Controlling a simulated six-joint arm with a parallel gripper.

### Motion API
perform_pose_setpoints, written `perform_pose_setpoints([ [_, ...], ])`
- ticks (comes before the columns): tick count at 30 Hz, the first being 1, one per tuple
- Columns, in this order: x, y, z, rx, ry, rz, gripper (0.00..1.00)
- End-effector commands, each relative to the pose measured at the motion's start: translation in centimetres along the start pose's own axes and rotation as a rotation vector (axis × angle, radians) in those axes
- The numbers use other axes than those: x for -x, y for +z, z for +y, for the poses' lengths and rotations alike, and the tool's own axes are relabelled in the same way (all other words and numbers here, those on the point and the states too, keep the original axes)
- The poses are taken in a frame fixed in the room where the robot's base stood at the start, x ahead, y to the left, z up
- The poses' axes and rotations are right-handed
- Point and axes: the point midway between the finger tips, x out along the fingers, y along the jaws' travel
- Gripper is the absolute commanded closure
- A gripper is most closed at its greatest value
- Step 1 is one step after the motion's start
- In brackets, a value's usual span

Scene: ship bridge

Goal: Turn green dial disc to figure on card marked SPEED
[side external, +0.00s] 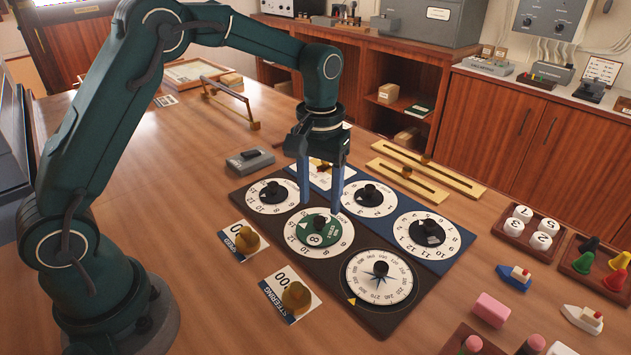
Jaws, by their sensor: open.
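The card marked SPEED (232,228) lies left of the board, turned in this view. A brass weight (247,239) stands on it and hides part of its figure.
Other knobbed dials surround the green one, including a compass dial (378,279) in front. A STEERING card (279,279) with a brass weight lies front left. Small ships and pegs stand at right.

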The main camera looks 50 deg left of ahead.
Motion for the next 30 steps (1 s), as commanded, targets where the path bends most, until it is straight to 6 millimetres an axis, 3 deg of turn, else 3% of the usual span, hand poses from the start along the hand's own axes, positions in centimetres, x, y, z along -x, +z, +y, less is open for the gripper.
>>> perform_pose_setpoints([
  [9, -3.5, 0.1, 0.0, 0.0, -0.001, -0.001, 0.41],
  [18, -3.8, 0.1, 0.0, 0.0, 0.0, 0.001, 0.41],
  [20, -3.8, 0.1, 0.0, 0.0, 0.0, 0.001, 0.6],
  [23, -3.8, 0.1, 0.0, 0.0, 0.0, 0.001, 0.98],
  [30, -3.8, 0.1, -0.1, -0.007, -0.001, 0.002, 1.0],
])
